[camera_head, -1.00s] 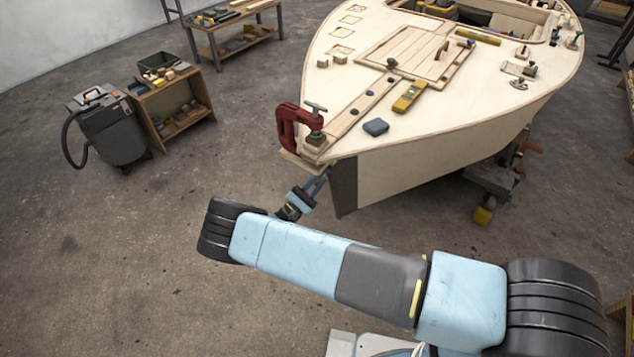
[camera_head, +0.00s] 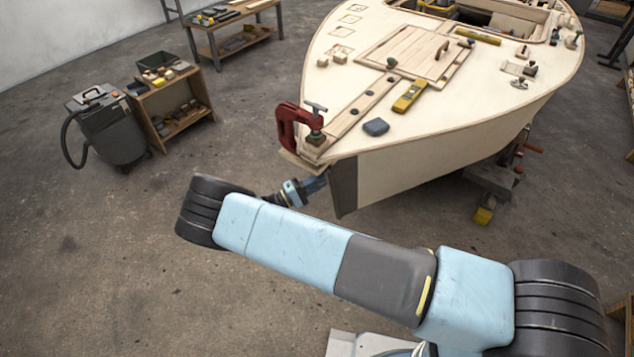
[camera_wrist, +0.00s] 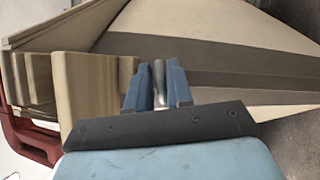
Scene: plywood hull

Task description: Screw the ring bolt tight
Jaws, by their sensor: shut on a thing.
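My gripper (camera_head: 318,183) is at the bow of the plywood hull (camera_head: 400,185), just beside the dark strip (camera_head: 344,185) of the stem. In the wrist view, its two blue fingers (camera_wrist: 157,68) are shut on a narrow, silvery metal piece, the ring bolt (camera_wrist: 160,85). Only a short length of the bolt shows between the fingers. Its ring and thread cannot be made out, nor how far it sits in the hull. In the head view, the bolt is hidden by the gripper.
A red clamp (camera_head: 290,125) grips the bow tip just above my gripper; it also shows at the left of the wrist view (camera_wrist: 30,140). Pale wooden blocks (camera_wrist: 70,90) lie close left of the fingers.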

